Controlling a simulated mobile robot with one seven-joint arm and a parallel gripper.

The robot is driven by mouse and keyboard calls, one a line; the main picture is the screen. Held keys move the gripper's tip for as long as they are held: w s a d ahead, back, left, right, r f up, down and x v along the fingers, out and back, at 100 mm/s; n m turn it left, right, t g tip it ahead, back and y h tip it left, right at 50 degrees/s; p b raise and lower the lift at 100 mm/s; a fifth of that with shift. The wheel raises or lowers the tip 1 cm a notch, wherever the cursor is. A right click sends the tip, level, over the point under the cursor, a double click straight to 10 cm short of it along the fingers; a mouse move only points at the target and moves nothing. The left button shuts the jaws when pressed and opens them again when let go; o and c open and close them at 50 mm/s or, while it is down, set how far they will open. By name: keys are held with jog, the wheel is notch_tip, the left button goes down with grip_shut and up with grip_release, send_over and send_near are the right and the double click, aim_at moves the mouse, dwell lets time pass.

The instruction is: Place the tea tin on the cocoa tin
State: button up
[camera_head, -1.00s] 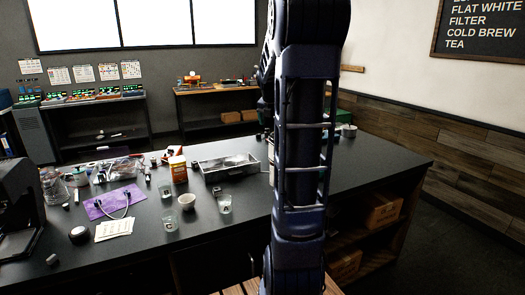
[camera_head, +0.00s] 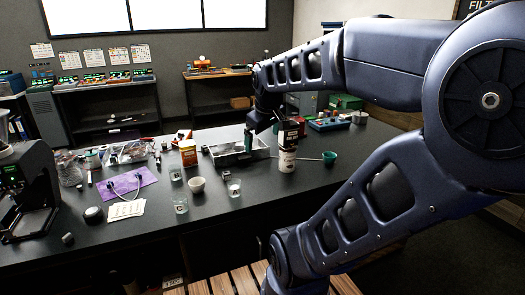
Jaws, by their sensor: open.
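A white tin (camera_head: 287,161) with a dark label stands upright on the counter, just right of the metal tray. An orange tin (camera_head: 188,153) with a pale label stands left of the tray. I cannot read the labels, so I cannot tell which is tea and which is cocoa. My gripper (camera_head: 288,139) appears as a dark shape at the top of the white tin, below my wrist. It is open. Its fingers are too small and dark to separate, and I cannot tell whether they touch the tin.
The metal tray (camera_head: 221,159) lies behind a white bowl (camera_head: 197,185) and several glasses. A green cup (camera_head: 329,158) stands right of the white tin. A purple cloth (camera_head: 128,185) and a coffee machine (camera_head: 30,185) are at left. The front counter is mostly clear.

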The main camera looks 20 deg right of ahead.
jog(key=s+m, duration=0.1)
jog(key=s+a+f+m, duration=0.1)
jog(key=s+m, duration=0.1)
jog(key=s+a+f+m, duration=0.1)
jog(key=s, duration=0.1)
jog(key=shift+a+f+m+y, duration=0.1)
jog(key=shift+a+m+y, duration=0.1)
jog(key=shift+m+y, duration=0.15)
